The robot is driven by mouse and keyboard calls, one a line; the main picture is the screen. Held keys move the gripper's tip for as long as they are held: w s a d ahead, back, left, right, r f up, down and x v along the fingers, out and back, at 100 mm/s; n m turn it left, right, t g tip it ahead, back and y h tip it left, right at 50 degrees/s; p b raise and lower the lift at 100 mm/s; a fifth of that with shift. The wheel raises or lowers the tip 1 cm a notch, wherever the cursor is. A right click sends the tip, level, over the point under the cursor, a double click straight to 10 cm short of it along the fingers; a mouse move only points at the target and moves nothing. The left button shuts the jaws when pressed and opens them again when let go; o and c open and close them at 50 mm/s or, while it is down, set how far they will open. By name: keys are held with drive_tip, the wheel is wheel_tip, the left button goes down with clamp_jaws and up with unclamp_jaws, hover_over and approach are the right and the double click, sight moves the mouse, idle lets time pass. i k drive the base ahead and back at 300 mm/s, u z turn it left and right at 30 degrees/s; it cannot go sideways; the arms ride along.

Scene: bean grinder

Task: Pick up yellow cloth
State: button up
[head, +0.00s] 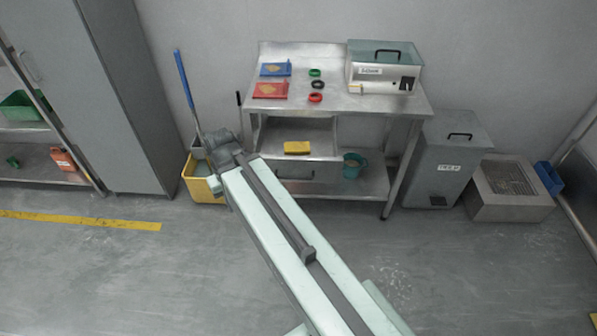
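A yellow folded item (297,147), which looks like the yellow cloth, lies in the open drawer (318,171) below the top of the metal table (345,107). The drawer's handle is on its front face. My arm reaches from the lower right up to the left side of the table. My gripper (222,138) is at its far end, to the left of the drawer and apart from the cloth in the picture. Its fingers are too small and dark to tell whether they are open or shut.
A yellow bucket (199,181) with a blue-handled mop (183,78) stands behind my gripper. On the table are a glass-lidded box (383,72), red and blue packs, and rings. A teal bucket (353,164) is on the lower shelf. A grey bin (445,165) stands right.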

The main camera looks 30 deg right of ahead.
sight(294, 148)
drive_tip(key=u, duration=0.45)
drive_tip(key=i, duration=0.5)
drive_tip(key=z, duration=6)
